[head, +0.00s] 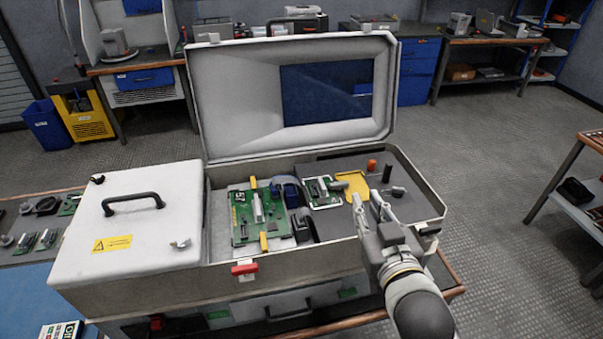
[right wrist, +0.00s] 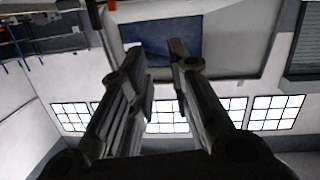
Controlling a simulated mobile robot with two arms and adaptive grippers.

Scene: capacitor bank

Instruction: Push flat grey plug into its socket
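The open case (head: 300,262) holds a large green circuit board (head: 240,222) on the left and a smaller green board (head: 323,192) in the middle. Dark blocky parts (head: 300,226) and a blue-grey piece (head: 288,188) sit between the boards. I cannot tell which small part is the flat grey plug or which is its socket. My right gripper (head: 368,203) is over the right part of the case, beside the yellow piece (head: 354,184). In the right wrist view its fingers (right wrist: 155,58) are apart with nothing between them. My left gripper is not in view.
The raised lid (head: 235,105) stands behind the boards. A white box with a black handle (head: 135,202) is on the left. An orange knob (head: 372,165) and dark posts stand at the case's back right. Open floor (head: 490,180) lies to the right.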

